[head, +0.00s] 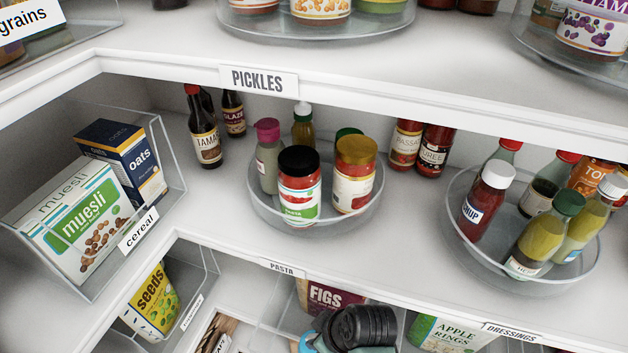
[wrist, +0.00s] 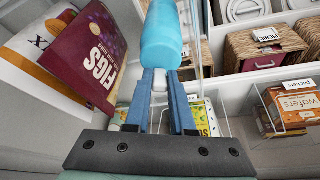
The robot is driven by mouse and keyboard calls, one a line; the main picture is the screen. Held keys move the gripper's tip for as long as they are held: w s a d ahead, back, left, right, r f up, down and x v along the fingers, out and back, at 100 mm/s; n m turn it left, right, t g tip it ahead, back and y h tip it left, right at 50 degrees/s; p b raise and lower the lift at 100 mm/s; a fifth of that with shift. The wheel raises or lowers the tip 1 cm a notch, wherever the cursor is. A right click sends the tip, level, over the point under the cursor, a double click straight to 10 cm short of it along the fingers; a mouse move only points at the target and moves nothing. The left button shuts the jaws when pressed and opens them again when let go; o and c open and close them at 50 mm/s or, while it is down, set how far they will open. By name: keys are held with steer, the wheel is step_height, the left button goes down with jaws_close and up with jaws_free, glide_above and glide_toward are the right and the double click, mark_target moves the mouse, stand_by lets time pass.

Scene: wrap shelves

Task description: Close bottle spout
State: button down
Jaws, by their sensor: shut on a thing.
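In the wrist view, a light blue bottle (wrist: 162,40) is at the top middle, running out of the picture's top edge. A small pale piece at its near end, seemingly the spout (wrist: 160,79), sits between the fingertips. My gripper (wrist: 160,86) has its blue fingers closed on this piece. Whether the spout is open or shut cannot be told. In the head view, a black ribbed part of my arm seems to show at the bottom middle, with a bit of light blue at its left; the grip itself is hidden there.
A figs packet (wrist: 88,60) stands close to the left of the bottle in the wrist view. Baskets (wrist: 252,48) and a wafers box (wrist: 290,105) are at the right. In the head view, turntables (head: 262,205) of jars and a cereal bin (head: 172,185) fill the shelf above.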

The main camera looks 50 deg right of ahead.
steer(key=f+t+b, duration=0.1)
steer(key=t+b, duration=0.1)
steer(key=s+f+t+b, duration=0.1)
steer(key=t+b, duration=0.1)
steer(key=b, duration=0.1)
steer(key=shift+s, duration=0.2)
steer(key=b, duration=0.1)
steer(key=t+b, duration=0.1)
steer(key=b, duration=0.1)
steer(key=shift+s+f+t, duration=0.15)
steer(key=shift+t, duration=0.15)
steer(key=shift+b, duration=0.4)
steer(key=shift+t, duration=0.4)
steer(key=c, duration=0.8)
jaws_free()
steer(key=shift+o, duration=0.2)
steer(key=shift+s+r, duration=0.1)
steer(key=shift+r, duration=0.1)
steer(key=b+v, duration=0.2)
steer(key=v, duration=1)
steer(key=shift+s+r, duration=0.25)
steer(key=shift+s, duration=0.1)
